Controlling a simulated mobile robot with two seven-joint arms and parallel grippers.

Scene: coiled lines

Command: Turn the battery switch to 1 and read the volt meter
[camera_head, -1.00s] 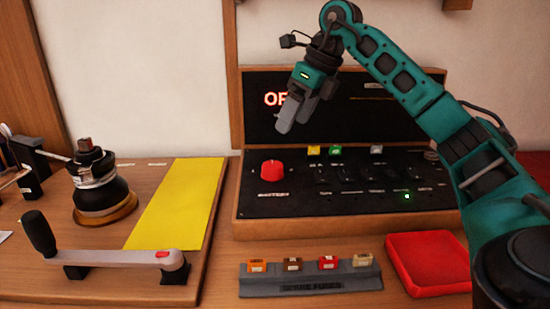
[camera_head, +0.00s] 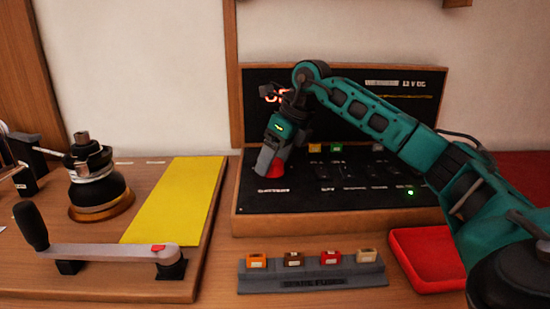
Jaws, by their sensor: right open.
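The red battery switch knob (camera_head: 277,170) is on the left of the black panel (camera_head: 300,200), above a small white label. My right gripper (camera_head: 267,168) is open and reaches down over the knob, with its fingers around or just in front of it; I cannot tell if they touch. The gripper hides much of the knob, so its setting cannot be read. The upright black display board (camera_head: 410,120) has red lit characters at its left, mostly hidden by my wrist. The label at its top right ends in "V DC". My left gripper is not in view.
A spare fuse rack (camera_head: 310,279) with several colored fuses and a red tray (camera_head: 428,255) stand in front of the panel. At the left are a winch (camera_head: 98,180), a crank handle (camera_head: 110,252) and a yellow sheet (camera_head: 180,200). A green light (camera_head: 411,192) glows on the panel.

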